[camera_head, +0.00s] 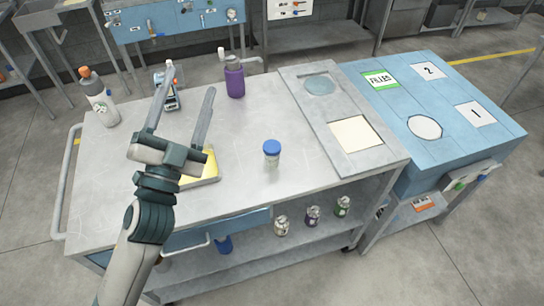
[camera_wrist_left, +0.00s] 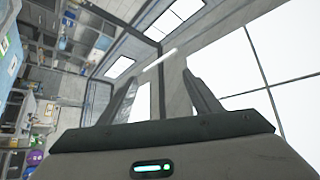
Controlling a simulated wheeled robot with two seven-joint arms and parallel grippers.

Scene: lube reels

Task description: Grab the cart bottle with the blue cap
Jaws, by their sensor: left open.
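The bottle with the blue cap (camera_head: 272,153) stands upright on the grey cart top (camera_head: 240,205), right of the middle. Its body is pale and short. My left gripper (camera_head: 190,100) is open and empty, over the left half of the cart, to the left of the blue-capped bottle and apart from it. In the left wrist view its two fingers (camera_wrist_left: 155,95) stand apart with nothing between them, facing windows and ceiling; the bottle does not show there. My right gripper is in neither view.
A yellow-filled tray (camera_head: 208,168) lies partly behind my left gripper. A purple bottle (camera_head: 234,80), a white bottle with an orange cap (camera_head: 98,98) and a small blue device (camera_head: 172,98) stand farther back. Small bottles (camera_head: 312,215) stand on the lower shelf. A blue bench (camera_head: 440,85) adjoins at right.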

